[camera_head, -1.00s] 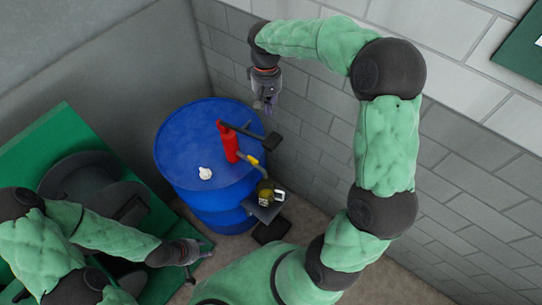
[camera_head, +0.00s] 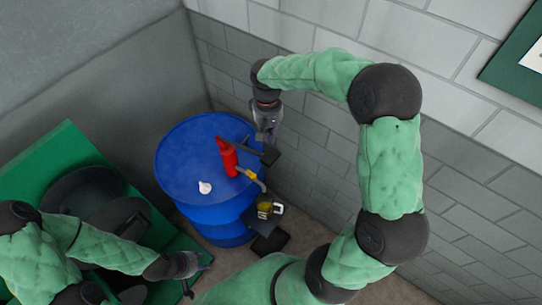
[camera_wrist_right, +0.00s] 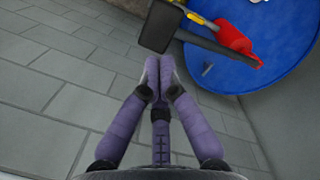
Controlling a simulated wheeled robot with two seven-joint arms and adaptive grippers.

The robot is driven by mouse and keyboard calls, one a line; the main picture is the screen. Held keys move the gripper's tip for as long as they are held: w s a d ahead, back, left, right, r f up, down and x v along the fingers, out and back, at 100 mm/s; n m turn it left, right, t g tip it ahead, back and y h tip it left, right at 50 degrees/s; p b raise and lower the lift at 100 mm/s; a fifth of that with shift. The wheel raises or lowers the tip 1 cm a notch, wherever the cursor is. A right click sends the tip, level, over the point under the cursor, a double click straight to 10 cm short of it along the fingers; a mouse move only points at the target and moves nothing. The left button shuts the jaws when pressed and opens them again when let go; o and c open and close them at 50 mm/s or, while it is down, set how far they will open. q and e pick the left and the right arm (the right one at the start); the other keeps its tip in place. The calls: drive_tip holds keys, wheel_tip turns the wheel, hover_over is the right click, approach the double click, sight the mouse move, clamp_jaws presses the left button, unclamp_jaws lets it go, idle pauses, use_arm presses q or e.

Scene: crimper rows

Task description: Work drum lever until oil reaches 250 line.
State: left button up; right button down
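The blue drum (camera_head: 185,165) stands in the corner with a red hand pump (camera_head: 228,158) on its top. A black lever (camera_head: 246,146) runs from the pump top toward the wall and ends in a flat pad (camera_head: 270,155). A small jug (camera_head: 265,206) with yellowish content sits below the pump spout (camera_head: 252,178); its lines and oil level are too small to read. My right gripper (camera_head: 269,138) is just above the pad. In the right wrist view its fingers (camera_wrist_right: 159,68) are together, with the pad (camera_wrist_right: 160,25) just past the tips. My left gripper (camera_head: 200,272) is open and empty, left of the drum.
The grey block wall (camera_head: 330,140) is close behind my right gripper. A green bench (camera_head: 65,150) with dark round items is at left. A white piece (camera_head: 205,188) lies on the drum top. A dark platform (camera_head: 262,222) carries the jug.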

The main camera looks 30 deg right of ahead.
sight(270, 155)
drive_tip(key=shift+s+f+b, duration=0.15)
drive_tip(key=shift+f+b, duration=0.8)
drive_tip(key=shift+f, duration=0.7)
drive_tip(key=shift+s+f+b, duration=0.15)
drive_tip(key=shift+f+b, duration=0.8)
drive_tip(key=shift+f, duration=0.65)
